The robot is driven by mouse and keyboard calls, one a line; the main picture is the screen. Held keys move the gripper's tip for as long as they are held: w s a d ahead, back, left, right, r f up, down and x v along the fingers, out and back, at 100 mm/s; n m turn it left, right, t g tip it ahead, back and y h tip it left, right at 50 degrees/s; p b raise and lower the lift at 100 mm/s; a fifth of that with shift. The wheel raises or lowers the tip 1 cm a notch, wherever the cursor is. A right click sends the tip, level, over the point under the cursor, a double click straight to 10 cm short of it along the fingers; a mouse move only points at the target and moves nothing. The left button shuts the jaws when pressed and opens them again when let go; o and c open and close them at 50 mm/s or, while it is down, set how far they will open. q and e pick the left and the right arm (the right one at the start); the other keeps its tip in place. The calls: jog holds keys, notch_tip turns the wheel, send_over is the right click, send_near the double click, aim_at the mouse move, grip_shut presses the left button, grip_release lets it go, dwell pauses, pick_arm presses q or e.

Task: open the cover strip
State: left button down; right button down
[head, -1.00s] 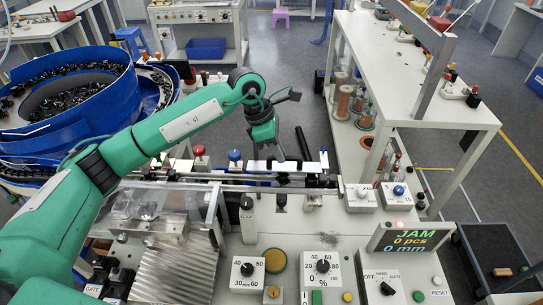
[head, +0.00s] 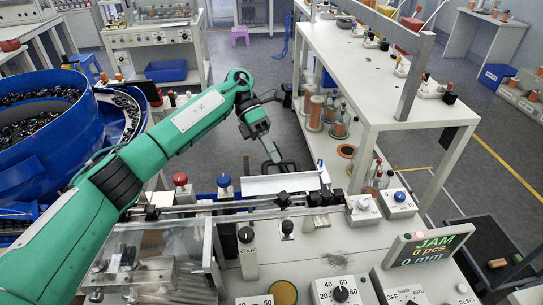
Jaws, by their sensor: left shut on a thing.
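The cover strip (head: 285,184) is a pale, narrow plate above the metal rail at the back of the machine. It looks raised, with its broad face showing. A black handle (head: 288,167) stands at its upper edge. My left gripper (head: 272,154) reaches down from behind and is shut at this handle; the fingertips partly overlap it, so the exact grip is hard to see. My right gripper is not in view.
A red knob (head: 180,179) and a blue knob (head: 224,181) stand left of the strip. The blue bowl (head: 45,135) fills the left side. A white bench (head: 400,90) stands at right.

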pick_arm(q)
jog(key=shift+w+f+g, duration=0.1)
jog(key=shift+f+g, duration=0.1)
jog(key=shift+g, duration=0.1)
jog(key=c, duration=1.4)
grip_release()
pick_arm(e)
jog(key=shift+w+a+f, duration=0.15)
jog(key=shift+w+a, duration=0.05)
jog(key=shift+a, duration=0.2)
